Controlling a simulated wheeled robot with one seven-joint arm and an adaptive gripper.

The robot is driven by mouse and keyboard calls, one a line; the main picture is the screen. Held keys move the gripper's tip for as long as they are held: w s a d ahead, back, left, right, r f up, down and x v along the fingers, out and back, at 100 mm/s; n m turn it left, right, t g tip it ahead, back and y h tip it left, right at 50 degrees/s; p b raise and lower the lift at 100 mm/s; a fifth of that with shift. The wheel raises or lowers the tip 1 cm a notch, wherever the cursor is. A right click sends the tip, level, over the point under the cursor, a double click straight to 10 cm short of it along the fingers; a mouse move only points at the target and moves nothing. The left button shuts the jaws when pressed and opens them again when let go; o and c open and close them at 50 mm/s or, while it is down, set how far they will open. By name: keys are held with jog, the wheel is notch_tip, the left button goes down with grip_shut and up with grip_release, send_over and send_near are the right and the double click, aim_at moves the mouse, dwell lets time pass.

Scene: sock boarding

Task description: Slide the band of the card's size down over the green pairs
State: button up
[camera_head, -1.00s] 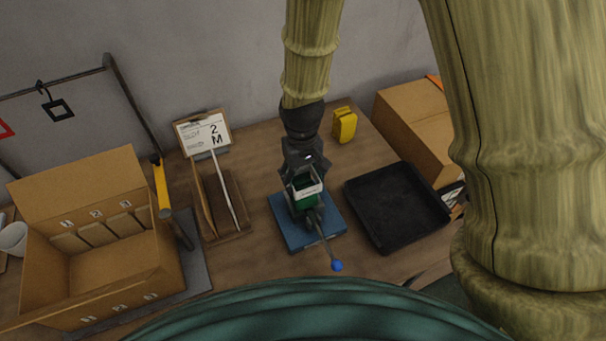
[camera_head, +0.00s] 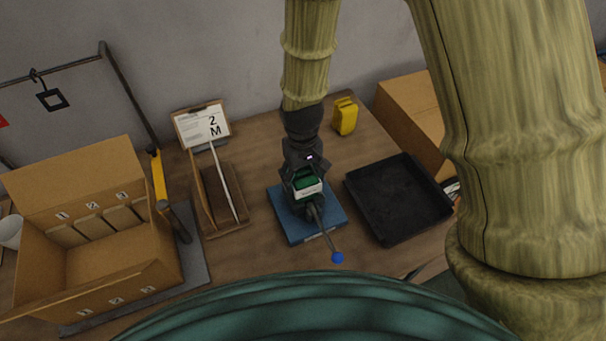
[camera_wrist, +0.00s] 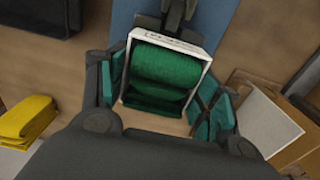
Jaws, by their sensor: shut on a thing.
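The green pairs (camera_head: 306,182) stand rolled together over the blue base (camera_head: 331,222) in the head view; they also show in the wrist view (camera_wrist: 165,65). A white band (camera_head: 309,192) with printing encircles them, with green showing above it. In the wrist view the band (camera_wrist: 170,42) is a rectangular loop around the green rolls. My gripper (camera_wrist: 165,92) is shut on the band, one teal pad at each side. The card (camera_head: 203,126) on a clipboard reads "2" and "M". The band's lower edge and the bottom of the pairs are hidden.
A lever with a blue knob (camera_head: 337,257) sticks out in front of the base. A black tray (camera_head: 350,190) stands to the right, a wooden holder (camera_head: 240,222) to the left. An open carton (camera_head: 85,170) with numbered compartments is farther left. A yellow object (camera_head: 345,116) stands behind.

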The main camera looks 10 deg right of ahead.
jog(key=shift+f+b, duration=0.5)
jog(key=shift+f, duration=0.55)
jog(key=shift+f, duration=0.1)
jog(key=o, duration=0.8)
jog(key=shift+r, duration=6)
